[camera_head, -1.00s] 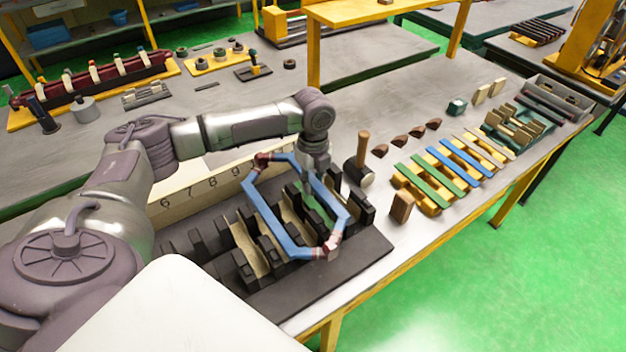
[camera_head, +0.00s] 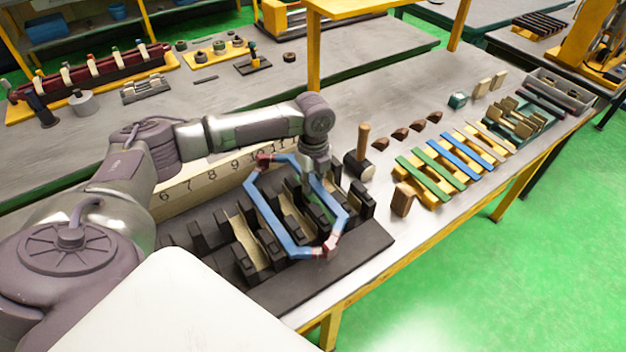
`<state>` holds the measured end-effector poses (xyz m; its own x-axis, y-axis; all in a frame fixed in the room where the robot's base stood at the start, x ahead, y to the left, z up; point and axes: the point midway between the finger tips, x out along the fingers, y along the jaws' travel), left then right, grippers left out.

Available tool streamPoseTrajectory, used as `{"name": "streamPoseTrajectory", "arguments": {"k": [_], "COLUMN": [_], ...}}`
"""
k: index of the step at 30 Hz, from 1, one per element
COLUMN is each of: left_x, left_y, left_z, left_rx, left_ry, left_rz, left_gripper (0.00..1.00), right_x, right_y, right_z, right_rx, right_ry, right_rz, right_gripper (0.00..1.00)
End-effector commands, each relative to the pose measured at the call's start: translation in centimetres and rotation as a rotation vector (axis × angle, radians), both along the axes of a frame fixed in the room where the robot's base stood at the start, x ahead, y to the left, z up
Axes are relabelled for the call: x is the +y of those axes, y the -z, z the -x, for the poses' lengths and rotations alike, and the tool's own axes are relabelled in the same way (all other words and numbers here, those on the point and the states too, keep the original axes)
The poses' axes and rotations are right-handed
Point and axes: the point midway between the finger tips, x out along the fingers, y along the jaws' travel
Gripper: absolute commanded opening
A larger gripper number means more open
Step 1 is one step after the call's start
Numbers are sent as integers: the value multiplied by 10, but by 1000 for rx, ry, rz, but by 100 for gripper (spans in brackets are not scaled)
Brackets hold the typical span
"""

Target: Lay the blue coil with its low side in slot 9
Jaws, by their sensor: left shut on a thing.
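The blue coil (camera_head: 262,212) is a six-sided loop with dark red wrapped ends, and it lies over the slotted black stator block (camera_head: 350,249). My left gripper (camera_head: 318,178) points down at the coil's far right side and is shut on it. The fingertips are small and partly hidden by the coil and the block's teeth. Pale liners show in some slots. A numbered strip (camera_head: 190,183) stands behind the block, with 6 to 9 readable and higher numbers partly behind my arm. I cannot tell whether either coil side sits inside a slot. My right gripper is out of view.
A mallet (camera_head: 359,165) stands just right of the block, with a brown wooden block (camera_head: 402,199) nearer the front edge. Several brown wedges (camera_head: 399,135) and a rack with green strips (camera_head: 431,174) and blue strips (camera_head: 460,155) lie farther right.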

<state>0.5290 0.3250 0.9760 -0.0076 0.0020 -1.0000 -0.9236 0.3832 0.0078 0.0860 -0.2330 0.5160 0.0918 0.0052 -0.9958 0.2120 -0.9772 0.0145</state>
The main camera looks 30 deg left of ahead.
Motion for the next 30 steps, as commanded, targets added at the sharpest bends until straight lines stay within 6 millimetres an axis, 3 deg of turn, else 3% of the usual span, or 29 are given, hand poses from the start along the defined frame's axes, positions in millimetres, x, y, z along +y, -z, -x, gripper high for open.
{"name": "streamPoseTrajectory", "arguments": {"k": [30], "left_x": [0], "left_y": [30], "left_z": [-1], "left_rx": [3], "left_ry": [-1], "left_rz": [0], "left_gripper": [0], "right_x": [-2], "right_y": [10], "right_z": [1], "right_rx": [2], "right_ry": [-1], "right_rz": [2], "right_gripper": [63]}}
